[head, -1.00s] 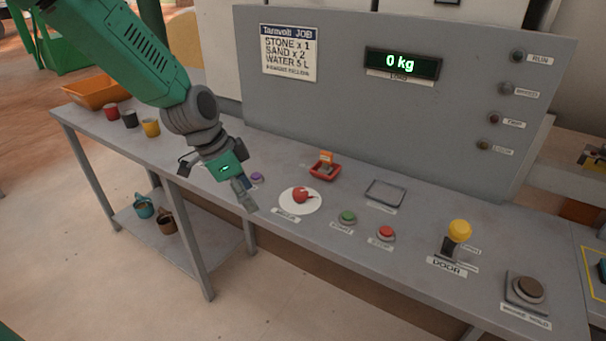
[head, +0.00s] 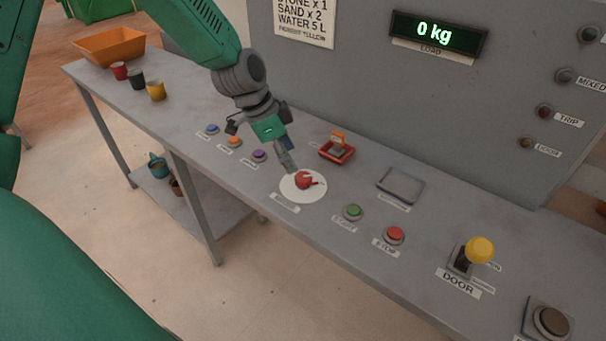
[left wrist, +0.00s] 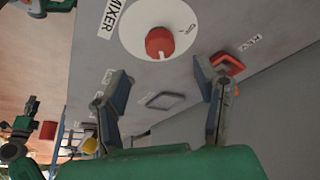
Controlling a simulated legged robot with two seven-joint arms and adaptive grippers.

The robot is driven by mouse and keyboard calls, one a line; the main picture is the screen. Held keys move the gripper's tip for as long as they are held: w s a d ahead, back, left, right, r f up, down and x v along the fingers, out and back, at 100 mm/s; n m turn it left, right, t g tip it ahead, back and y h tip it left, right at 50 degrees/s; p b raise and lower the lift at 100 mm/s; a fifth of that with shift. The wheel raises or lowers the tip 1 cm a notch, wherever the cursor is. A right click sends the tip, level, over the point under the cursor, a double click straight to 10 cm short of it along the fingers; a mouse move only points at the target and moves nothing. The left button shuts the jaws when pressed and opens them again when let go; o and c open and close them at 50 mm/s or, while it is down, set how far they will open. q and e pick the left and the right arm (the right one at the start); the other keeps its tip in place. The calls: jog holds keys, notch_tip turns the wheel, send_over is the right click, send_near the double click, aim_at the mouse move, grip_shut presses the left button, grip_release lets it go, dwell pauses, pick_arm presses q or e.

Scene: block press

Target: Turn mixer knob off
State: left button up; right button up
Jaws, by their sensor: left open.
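The mixer knob (head: 304,181) is red and sits on a round white plate (head: 289,190) on the grey console table. In the left wrist view the red knob (left wrist: 159,42) shows on its white disc, beside a label reading MIXER. My left gripper (head: 289,165) is just behind and above the knob in the head view. In the left wrist view its two fingers (left wrist: 163,82) are spread with a gap between them, and the knob lies beyond the gap, apart from them. The fingers hold nothing. My right gripper is not seen.
Blue, orange and purple buttons (head: 259,156) lie left of the knob. A red tray-like switch (head: 337,151) stands behind it. Green (head: 352,212) and red (head: 394,235) buttons and a yellow-topped door lever (head: 478,250) are to the right. Cups (head: 156,91) and an orange bin (head: 108,47) stand far left.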

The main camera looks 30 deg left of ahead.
aim_at(303, 176)
pick_arm(q)
jog(key=x, duration=0.7)
jog(key=shift+w+d+f, duration=0.15)
jog(key=shift+f, duration=0.15)
jog(key=c, duration=1.1)
